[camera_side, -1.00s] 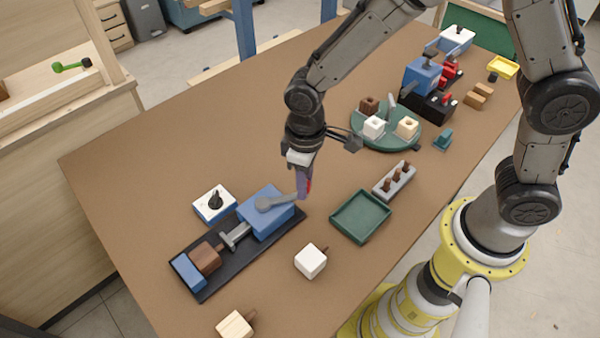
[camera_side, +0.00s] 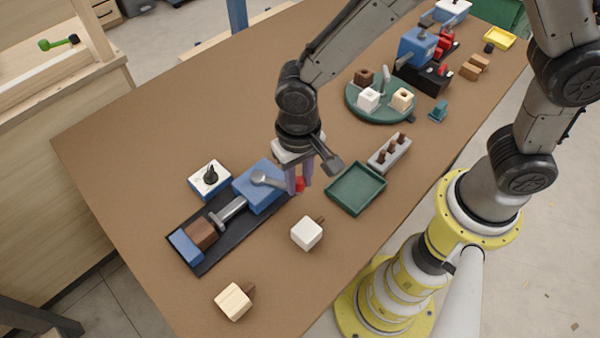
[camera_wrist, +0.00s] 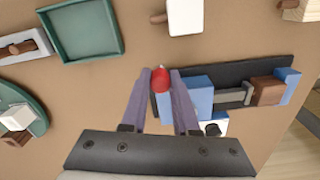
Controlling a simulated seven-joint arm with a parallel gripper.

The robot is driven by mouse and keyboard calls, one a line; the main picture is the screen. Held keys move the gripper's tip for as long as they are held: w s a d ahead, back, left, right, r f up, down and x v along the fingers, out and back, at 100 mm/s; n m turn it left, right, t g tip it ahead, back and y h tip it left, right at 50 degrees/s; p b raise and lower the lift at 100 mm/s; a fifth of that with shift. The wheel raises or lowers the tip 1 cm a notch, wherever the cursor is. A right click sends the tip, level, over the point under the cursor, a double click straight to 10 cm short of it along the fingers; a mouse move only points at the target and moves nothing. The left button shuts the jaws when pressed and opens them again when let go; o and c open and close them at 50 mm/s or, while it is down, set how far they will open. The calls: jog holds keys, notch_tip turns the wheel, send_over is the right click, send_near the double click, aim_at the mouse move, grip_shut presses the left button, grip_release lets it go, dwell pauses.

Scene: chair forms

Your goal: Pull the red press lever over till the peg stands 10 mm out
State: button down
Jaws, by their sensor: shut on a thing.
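The press has a black base (camera_side: 216,258), a blue body (camera_side: 255,200), a grey ram (camera_side: 229,214) and a brown block (camera_side: 201,234) against a blue end stop (camera_side: 184,246). Its grey lever arm (camera_side: 262,179) ends in a red knob (camera_side: 300,185), which also shows in the wrist view (camera_wrist: 160,79). My gripper (camera_side: 299,186) is shut on the red knob, its purple fingers on both sides of it; it shows in the wrist view too (camera_wrist: 160,76). The ram reaches the brown block. I cannot make out how far any peg stands out of the block.
A white-topped blue box with a black knob (camera_side: 210,178) stands beside the press. A white cube with a brown peg (camera_side: 306,233) and a green tray (camera_side: 356,188) lie to the right. A pale block (camera_side: 233,302) lies at the front. The table's left part is clear.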

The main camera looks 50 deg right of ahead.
jog(key=shift+a+r, duration=0.1)
jog(key=shift+a, duration=0.25)
jog(key=c, duration=1)
grip_release()
jog(key=o, duration=0.3)
jog(key=shift+d, duration=0.1)
notch_tip(320, 180, up, 14)
jog(key=shift+f, duration=0.1)
